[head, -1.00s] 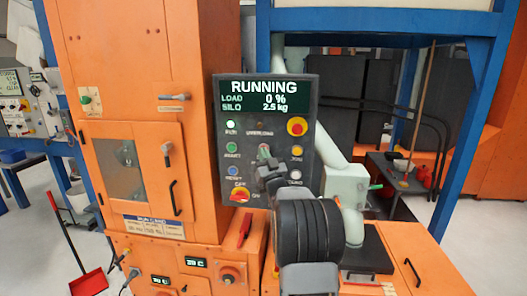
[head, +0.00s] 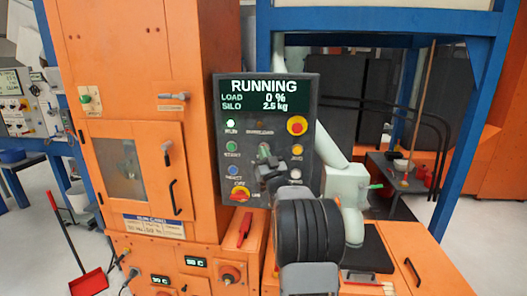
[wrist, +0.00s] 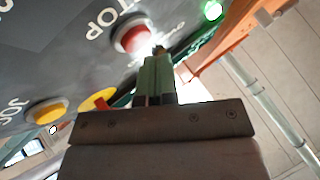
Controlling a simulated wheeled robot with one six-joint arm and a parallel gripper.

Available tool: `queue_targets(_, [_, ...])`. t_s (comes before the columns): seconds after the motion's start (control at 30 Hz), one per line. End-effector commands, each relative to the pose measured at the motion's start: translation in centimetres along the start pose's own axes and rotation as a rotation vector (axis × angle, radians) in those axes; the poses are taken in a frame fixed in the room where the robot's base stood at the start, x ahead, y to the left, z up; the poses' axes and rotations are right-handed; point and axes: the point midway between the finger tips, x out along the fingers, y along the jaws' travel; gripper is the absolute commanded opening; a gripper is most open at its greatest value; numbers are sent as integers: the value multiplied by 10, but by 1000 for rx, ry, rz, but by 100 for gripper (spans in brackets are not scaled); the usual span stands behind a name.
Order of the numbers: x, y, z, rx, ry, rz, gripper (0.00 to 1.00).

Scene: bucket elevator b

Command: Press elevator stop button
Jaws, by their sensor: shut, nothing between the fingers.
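The control panel (head: 222,160) is dark grey, and its screen (head: 265,95) reads RUNNING, LOAD 0 %, SILO 2.5 kg. My gripper (head: 263,149) is shut and empty, in front of the middle of the panel; it hides the stop button in the head view. In the wrist view, the red stop button (wrist: 131,36) has a pale ring and a label partly reading "TOP". The shut greenish fingertips (wrist: 159,52) are close beside its lower right edge there. I cannot tell whether they touch it.
Around the gripper are a green start button (head: 232,147), a blue button (head: 233,171), a yellow jog button (head: 297,150), a red knob on yellow (head: 297,125) and a red switch (head: 239,194). The run lamp (head: 230,124) is lit green. An orange cabinet (head: 150,60) stands left.

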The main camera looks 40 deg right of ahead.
Motion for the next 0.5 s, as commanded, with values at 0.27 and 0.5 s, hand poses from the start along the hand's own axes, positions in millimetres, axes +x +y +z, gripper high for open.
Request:
queue_targets(0.27, [4,3,3,0,0,0,0])
queue_targets(0.5, [4,3,3,0,0,0,0])
